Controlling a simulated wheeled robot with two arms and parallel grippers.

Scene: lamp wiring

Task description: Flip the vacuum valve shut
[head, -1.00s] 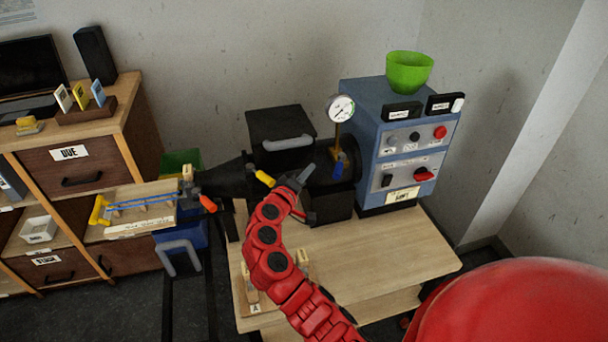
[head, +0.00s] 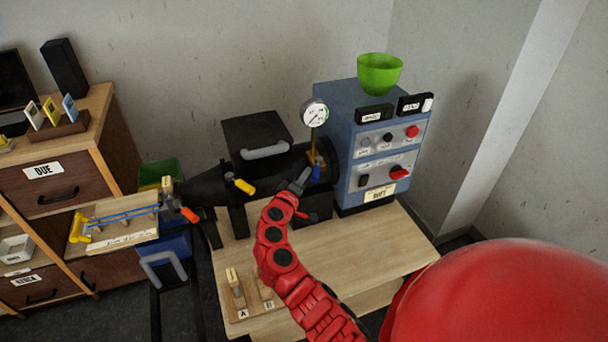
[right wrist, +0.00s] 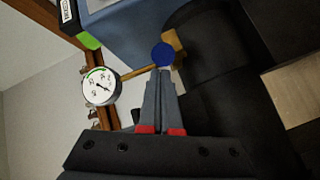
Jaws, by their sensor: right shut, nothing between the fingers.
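The vacuum valve has a blue handle (head: 316,172) on a brass fitting below the dial gauge (head: 314,112). In the right wrist view the blue handle's round end (right wrist: 163,54) lies just beyond my fingertips, with the brass fitting (right wrist: 174,44) behind it. My right gripper (head: 303,178) is shut and empty, just left of the handle in the head view. In the right wrist view its grey fingers (right wrist: 163,74) are together and point at the blue end. I cannot tell whether they touch it. My left gripper is out of view.
A blue control cabinet (head: 340,132) with a green bowl (head: 379,74) on top stands right of the valve. The black chamber (head: 205,185) lies to its left, with a black box (head: 256,138) above. The wooden bench top (head: 365,240) in front is largely clear.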

